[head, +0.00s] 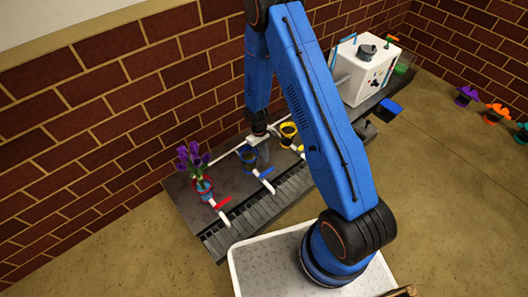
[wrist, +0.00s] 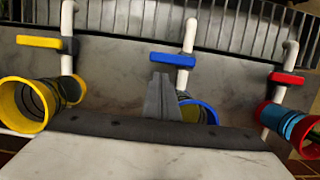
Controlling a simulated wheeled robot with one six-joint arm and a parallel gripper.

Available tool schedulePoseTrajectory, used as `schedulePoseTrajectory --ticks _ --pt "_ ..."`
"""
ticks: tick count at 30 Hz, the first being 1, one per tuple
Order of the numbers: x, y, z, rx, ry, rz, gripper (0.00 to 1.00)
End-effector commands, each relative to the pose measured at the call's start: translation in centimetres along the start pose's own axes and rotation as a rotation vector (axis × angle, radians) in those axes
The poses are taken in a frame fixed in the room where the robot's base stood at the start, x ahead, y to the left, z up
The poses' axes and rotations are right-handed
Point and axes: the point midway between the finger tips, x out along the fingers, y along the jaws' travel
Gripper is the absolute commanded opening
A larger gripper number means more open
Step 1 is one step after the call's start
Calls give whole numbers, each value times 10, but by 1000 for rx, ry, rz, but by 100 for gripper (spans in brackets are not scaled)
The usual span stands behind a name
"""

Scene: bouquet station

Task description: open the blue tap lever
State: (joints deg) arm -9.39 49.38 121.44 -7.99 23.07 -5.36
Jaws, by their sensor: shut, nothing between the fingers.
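The blue tap lever (wrist: 172,59) sits at the upper middle of the wrist view, lying crosswise to its white pipe (wrist: 190,35). In the head view the blue lever (head: 265,173) is small, on the middle tap. My gripper (wrist: 162,97) is shut and empty. Its fingertips appear just below the lever in the wrist view; I cannot tell whether they touch it. In the head view my gripper (head: 263,150) is over the taps, near the blue-rimmed vase. The blue-rimmed vase (wrist: 207,108) is partly hidden behind the fingers.
A yellow lever (wrist: 40,41) and yellow-rimmed vase (wrist: 20,105) are left in the wrist view. A red lever (wrist: 286,78) and red-rimmed vase (wrist: 308,138) are right. Purple flowers (head: 190,157) stand in the red vase. A white box (head: 362,70) stands farther along the bench.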

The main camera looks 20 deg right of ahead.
Motion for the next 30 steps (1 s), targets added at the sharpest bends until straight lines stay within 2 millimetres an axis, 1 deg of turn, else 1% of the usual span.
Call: schedulePoseTrajectory --ticks 1,6,12,25,30 --pt "9 0 0 0 -3 -1 0" --pt "30 0 0 -1 -2 0 0" --pt "43 0 0 0 1 0 0" --pt "45 0 0 0 1 0 0" --pt "44 -8 -3 6 1 -1 0"
